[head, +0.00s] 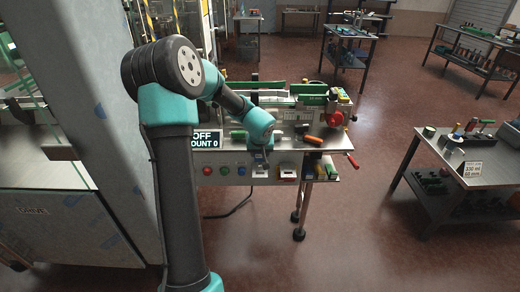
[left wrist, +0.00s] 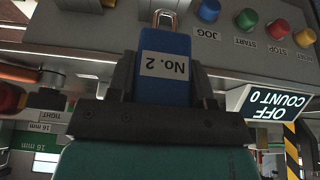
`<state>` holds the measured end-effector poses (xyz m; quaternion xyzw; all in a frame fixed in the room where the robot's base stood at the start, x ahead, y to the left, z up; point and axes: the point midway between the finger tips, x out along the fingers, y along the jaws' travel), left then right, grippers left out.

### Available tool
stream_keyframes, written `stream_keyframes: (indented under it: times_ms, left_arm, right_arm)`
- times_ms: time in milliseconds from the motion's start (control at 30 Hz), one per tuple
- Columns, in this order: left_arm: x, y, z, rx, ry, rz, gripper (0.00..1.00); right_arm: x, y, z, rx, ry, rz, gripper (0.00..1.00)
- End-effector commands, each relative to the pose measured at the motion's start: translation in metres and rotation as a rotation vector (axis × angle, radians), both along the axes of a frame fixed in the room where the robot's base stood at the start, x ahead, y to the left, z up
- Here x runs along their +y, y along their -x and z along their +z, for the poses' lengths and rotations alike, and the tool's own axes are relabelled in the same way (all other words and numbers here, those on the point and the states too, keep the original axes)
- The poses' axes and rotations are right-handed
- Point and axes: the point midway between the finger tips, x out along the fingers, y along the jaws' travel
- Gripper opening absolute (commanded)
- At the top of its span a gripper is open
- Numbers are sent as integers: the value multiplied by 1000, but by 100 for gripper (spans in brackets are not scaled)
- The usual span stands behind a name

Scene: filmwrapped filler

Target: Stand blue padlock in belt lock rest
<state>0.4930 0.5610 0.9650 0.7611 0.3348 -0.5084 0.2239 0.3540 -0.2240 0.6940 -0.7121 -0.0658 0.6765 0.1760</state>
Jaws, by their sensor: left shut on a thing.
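I cannot pick out the belt lock rest with certainty. My right gripper is not in view.
The machine's front panel has push buttons (head: 224,170) and an OFF / COUNT 0 display (head: 206,139). An orange-handled tool (head: 313,140) lies on its top. A red knob (head: 336,118) is at its right end. A side table (head: 480,160) stands at right, with clear floor between.

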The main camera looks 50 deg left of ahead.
Motion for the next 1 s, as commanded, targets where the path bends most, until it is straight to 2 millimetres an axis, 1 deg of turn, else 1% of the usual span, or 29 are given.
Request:
stream_keyframes:
  times_ms: [1000]
  left_arm:
    - [0,0,-47,0,0,1,15]
  right_arm:
    - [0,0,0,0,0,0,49]
